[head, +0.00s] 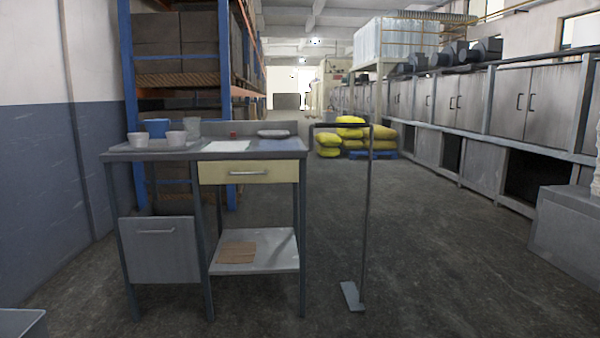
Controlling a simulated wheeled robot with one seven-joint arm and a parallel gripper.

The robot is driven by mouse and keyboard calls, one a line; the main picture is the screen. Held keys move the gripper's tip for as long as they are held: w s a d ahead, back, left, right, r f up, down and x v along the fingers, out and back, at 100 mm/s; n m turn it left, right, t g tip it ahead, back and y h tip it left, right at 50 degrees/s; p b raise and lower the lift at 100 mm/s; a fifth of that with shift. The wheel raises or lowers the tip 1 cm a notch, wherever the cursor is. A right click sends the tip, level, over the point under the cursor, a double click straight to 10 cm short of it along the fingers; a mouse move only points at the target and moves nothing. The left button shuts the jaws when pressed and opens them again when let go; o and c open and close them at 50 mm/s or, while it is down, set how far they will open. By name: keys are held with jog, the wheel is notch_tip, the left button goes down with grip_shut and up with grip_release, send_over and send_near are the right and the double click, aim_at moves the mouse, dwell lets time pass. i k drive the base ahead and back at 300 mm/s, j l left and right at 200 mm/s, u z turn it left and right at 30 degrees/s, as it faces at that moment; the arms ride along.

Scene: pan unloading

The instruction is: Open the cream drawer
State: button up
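The cream drawer (247,173) sits just under the top of a grey metal workbench (285,146), on its right side. Its front looks flush with the bench, so it appears shut. A silver bar handle (247,173) runs across the middle of the front. Nothing stands in front of the drawer in this view. My gripper is not in view.
On the bench top are white bowls (138,140), a blue container (156,128), a white sheet (225,146) and a grey dish (273,133). A grey door (160,249) hangs lower left. A thin stand (367,220) rises to the right. Open floor lies in front.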

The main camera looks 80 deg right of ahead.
aim_at(254, 170)
jog(key=z, duration=2.15)
